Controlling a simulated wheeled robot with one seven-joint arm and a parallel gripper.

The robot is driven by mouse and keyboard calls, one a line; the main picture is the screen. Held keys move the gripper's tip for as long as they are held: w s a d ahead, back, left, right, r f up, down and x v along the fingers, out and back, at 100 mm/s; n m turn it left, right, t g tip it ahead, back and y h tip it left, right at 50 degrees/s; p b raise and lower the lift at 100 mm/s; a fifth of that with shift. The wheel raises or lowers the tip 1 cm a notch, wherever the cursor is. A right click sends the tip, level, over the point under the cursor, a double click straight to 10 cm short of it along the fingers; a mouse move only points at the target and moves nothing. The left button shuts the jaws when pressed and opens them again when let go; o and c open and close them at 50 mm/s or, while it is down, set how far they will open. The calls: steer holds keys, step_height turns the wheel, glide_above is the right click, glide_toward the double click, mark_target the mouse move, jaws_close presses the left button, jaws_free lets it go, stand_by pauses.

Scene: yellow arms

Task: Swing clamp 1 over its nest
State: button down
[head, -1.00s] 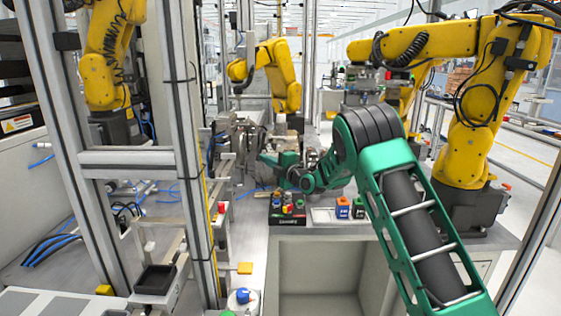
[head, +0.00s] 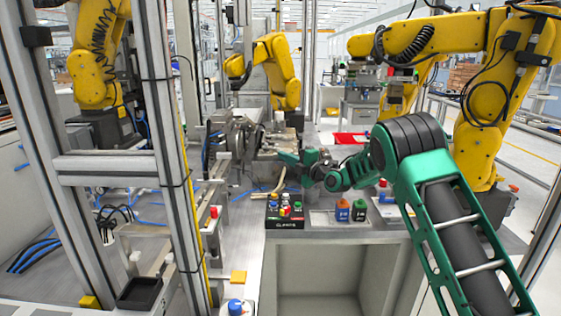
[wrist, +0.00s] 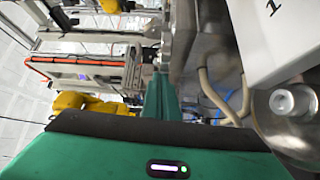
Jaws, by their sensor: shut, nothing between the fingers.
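My gripper (head: 286,157) is at the end of my green arm, over the back of the bench beside grey metal fixtures (head: 262,143). In the wrist view its green fingers (wrist: 160,92) point away and look closed together, with nothing seen between them. A white plate marked "1" (wrist: 275,45) is at the upper right of the wrist view, beside the gripper. A round metal part with a pale knob (wrist: 287,102) is below it, apart from the fingers. I cannot tell which part is clamp 1's arm, nor make out its nest.
A black button box (head: 285,212) with a label like "CLAMPS" stands on the bench front. A red tray (head: 350,138) lies behind my arm. Metal frame posts (head: 165,150) stand left; yellow robot arms surround the bench.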

steer(key=shift+w+d, duration=0.6)
steer(key=shift+d, duration=0.05)
steer(key=d, duration=0.2)
steer(key=s+d, duration=0.1)
steer(key=d, duration=0.5)
steer(key=shift+s+d, duration=0.15)
steer(key=shift+s, duration=0.15)
steer(key=shift+w+d, duration=0.15)
steer(key=shift+d, duration=0.35)
steer(key=shift+d, duration=0.1)
